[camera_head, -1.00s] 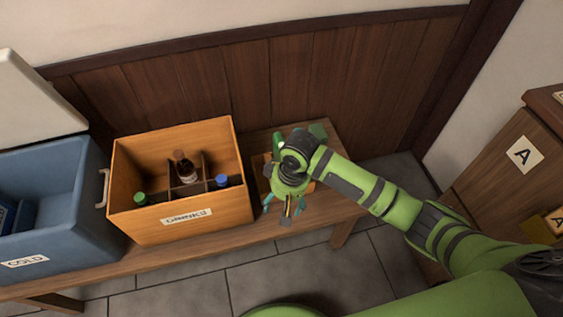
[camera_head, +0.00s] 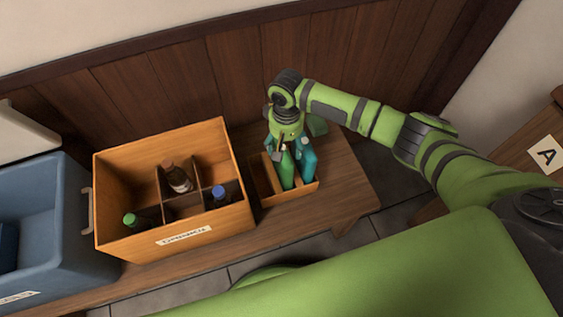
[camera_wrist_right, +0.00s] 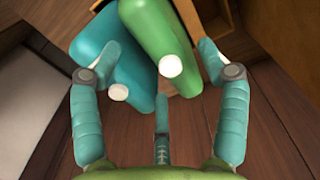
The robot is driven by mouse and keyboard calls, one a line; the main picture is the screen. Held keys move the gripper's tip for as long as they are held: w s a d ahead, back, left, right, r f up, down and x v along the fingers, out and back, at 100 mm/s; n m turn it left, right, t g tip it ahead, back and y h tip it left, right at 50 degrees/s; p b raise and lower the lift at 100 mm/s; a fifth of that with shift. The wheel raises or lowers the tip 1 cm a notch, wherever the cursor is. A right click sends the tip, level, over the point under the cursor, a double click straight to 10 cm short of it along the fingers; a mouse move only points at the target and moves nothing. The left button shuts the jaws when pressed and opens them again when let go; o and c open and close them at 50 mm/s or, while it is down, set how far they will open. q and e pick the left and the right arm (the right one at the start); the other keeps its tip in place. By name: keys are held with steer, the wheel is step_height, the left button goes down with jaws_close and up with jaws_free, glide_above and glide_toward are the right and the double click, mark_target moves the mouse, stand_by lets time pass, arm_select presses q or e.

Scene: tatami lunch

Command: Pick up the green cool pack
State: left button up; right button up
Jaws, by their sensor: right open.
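The green cool pack (camera_head: 287,171) stands in a small wooden box on the bench, right of the drinks crate. In the right wrist view the green pack (camera_wrist_right: 156,30) is a rounded green body with a white cap, between the upper fingertips. A teal pack (camera_wrist_right: 108,67) with a white cap is beside it, towards the left finger. My right gripper (camera_wrist_right: 160,75) is open, with its teal fingers spread around the green pack's capped end. In the head view my right gripper (camera_head: 290,150) is directly over the small box. Contact cannot be told. My left gripper is out of view.
The small wooden box (camera_head: 291,193) stands close to the orange drinks crate (camera_head: 205,245), which holds several bottles. A blue cold box (camera_head: 60,235) is at far left. The bench (camera_head: 345,190) is bare at right.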

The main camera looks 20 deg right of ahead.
mark_target(284, 147)
step_height(284, 147, down, 3)
steer(key=shift+w+a+r, duration=0.1)
steer(key=shift+f, duration=0.3)
steer(key=shift+c, duration=0.8)
steer(key=c, duration=1.3)
jaws_close()
steer(key=shift+r, duration=0.2)
steer(key=shift+w+r, duration=0.1)
steer(key=shift+r, duration=0.25)
step_height(284, 147, up, 9)
steer(key=shift+r+p, duration=0.2)
steer(key=shift+p, duration=0.6)
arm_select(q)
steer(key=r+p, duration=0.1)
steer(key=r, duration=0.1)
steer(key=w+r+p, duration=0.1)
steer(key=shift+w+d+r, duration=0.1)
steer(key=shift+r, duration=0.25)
arm_select(e)
steer(key=shift+r, duration=0.8)
